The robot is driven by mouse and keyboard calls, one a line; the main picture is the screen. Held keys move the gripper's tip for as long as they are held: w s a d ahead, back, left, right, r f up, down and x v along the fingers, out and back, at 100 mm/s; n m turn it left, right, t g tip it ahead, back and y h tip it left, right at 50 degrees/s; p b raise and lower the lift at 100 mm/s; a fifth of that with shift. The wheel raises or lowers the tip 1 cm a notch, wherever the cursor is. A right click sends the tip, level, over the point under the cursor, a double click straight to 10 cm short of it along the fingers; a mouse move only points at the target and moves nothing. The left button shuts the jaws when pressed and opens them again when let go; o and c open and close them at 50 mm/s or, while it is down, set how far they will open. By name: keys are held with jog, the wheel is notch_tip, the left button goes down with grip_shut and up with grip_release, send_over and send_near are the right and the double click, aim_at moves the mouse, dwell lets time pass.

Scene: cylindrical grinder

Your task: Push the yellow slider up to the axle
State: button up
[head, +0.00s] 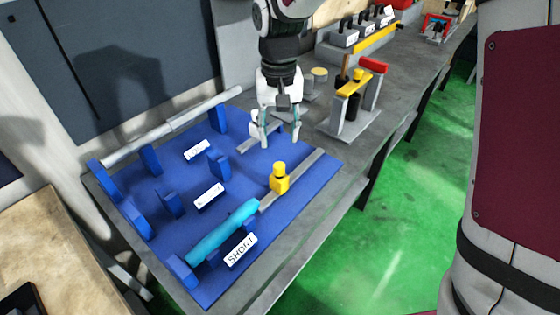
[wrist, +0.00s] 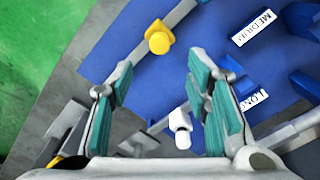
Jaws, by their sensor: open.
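The yellow slider (head: 279,180) stands upright on a grey rail (head: 306,166) at the right of the blue board. The cyan axle (head: 222,232) lies beside the SHORT label, in line with that rail; a small gap shows between its near end and the slider. My gripper (head: 275,136) is open above the far end of the board, beyond the slider and apart from it. The cyan axle is not visible in the wrist view.
A white slider (head: 255,130) sits on another rail close to my gripper. A long grey axle (head: 172,126) rests on blue supports at the board's back. Right of the board stands a grey fixture with a yellow bar (head: 354,84). Space above the yellow slider is clear.

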aim_at(279, 165)
notch_tip(279, 165, down, 11)
jog(key=shift+f, duration=0.1)
dwell(0.3)
grip_shut()
